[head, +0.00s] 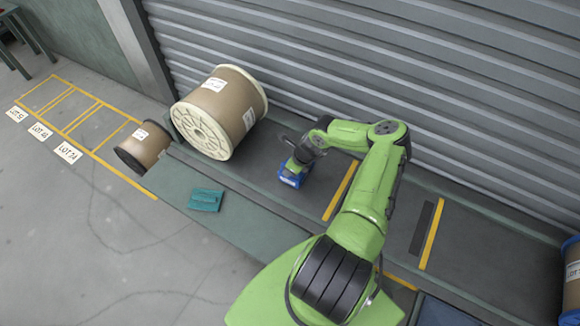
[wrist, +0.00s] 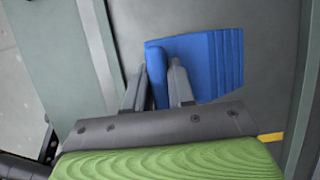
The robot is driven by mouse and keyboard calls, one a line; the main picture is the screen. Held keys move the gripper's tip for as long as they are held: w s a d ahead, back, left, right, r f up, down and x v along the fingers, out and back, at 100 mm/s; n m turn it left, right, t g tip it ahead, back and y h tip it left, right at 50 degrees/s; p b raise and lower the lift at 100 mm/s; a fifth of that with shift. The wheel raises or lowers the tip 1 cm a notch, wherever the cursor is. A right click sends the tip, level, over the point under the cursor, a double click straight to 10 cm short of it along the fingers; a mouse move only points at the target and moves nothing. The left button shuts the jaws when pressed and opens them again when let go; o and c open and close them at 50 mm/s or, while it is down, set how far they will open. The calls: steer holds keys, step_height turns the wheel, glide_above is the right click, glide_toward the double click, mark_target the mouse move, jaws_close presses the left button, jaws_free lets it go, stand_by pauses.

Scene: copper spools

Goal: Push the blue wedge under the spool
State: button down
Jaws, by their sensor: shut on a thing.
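The blue wedge (head: 291,174) is on the dark platform in the head view, to the right of the large spool. In the wrist view, the wedge (wrist: 210,62) shows a ridged sloping face, and a raised upright part of it lies between my two fingers. My gripper (head: 297,162) is shut on that part; it also shows in the wrist view (wrist: 158,82). The large spool (head: 220,110) has cream flanges and a brown wrapped body with white labels. It lies on its side, apart from the wedge, with a gap of bare platform between them. The spool's underside is hidden.
A grey shutter (head: 300,60) runs behind the platform (head: 262,150). A teal folded item (head: 206,199) lies on the front ledge. A smaller brown spool (head: 143,146) stands on the floor at left. Yellow stripes (head: 340,190) cross the platform right of my gripper.

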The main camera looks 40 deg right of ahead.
steer(key=shift+f, duration=0.6)
steer(key=shift+f, duration=0.3)
steer(key=c, duration=0.9)
jaws_free()
steer(key=p+v, duration=0.4)
steer(key=v, duration=1.1)
steer(key=shift+s+r+p, duration=0.15)
steer(key=shift+r+p, duration=0.15)
steer(key=shift+p, duration=0.1)
